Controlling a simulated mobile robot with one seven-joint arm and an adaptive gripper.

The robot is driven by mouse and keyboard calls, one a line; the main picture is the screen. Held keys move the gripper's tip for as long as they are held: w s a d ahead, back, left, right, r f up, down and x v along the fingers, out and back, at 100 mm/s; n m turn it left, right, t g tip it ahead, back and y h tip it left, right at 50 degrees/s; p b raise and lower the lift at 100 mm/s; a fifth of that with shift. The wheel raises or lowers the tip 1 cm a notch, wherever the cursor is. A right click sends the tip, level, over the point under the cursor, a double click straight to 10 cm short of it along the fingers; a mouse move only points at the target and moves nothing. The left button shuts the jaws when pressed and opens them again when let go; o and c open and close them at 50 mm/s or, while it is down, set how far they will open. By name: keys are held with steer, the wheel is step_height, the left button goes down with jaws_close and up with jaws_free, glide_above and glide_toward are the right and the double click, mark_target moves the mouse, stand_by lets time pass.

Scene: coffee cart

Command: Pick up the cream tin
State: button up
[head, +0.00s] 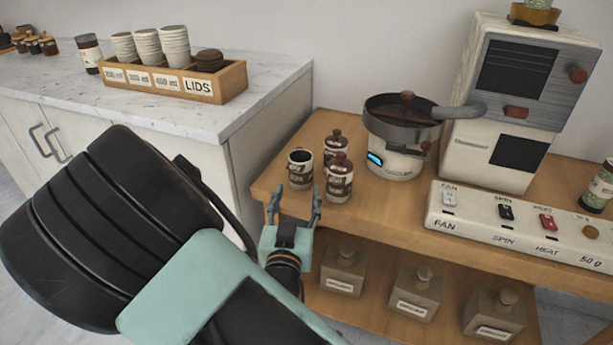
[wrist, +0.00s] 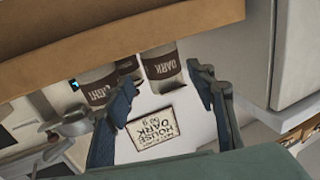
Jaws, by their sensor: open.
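Several small cream-and-brown tins stand together at the left front of the wooden cart top. One is open-topped (head: 300,168); a front one (head: 339,180) and a back one (head: 336,145) have brown knobbed lids. I cannot tell which is the cream tin. In the wrist view a tin marked DARK (wrist: 163,66) stands just beyond and between the fingertips, and a tin marked LIGHT (wrist: 97,88) is to its left, partly behind a finger. My gripper (head: 296,203) is open and empty at the cart's front edge, close to the tins; it also shows in the wrist view (wrist: 163,85).
A roaster pan (head: 402,118) and a switch panel (head: 480,215) stand right of the tins. A card reading HOUSE DARK (wrist: 157,128) shows between the fingers. The marble counter (head: 225,120) with a lids box (head: 205,87) is at left. Jars (head: 342,272) stand on the lower shelf.

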mark_target(300, 180)
steer(key=w, duration=0.4)
steer(key=shift+d, duration=0.15)
steer(key=shift+w+d+r+b, duration=0.15)
steer(key=shift+w+b, duration=0.4)
steer(key=shift+w, duration=0.85)
steer(key=shift+w+r+b, duration=0.2)
steer(key=shift+w+b, duration=0.3)
steer(key=shift+w, duration=0.85)
steer(key=c, duration=1.2)
steer(key=shift+r, duration=0.15)
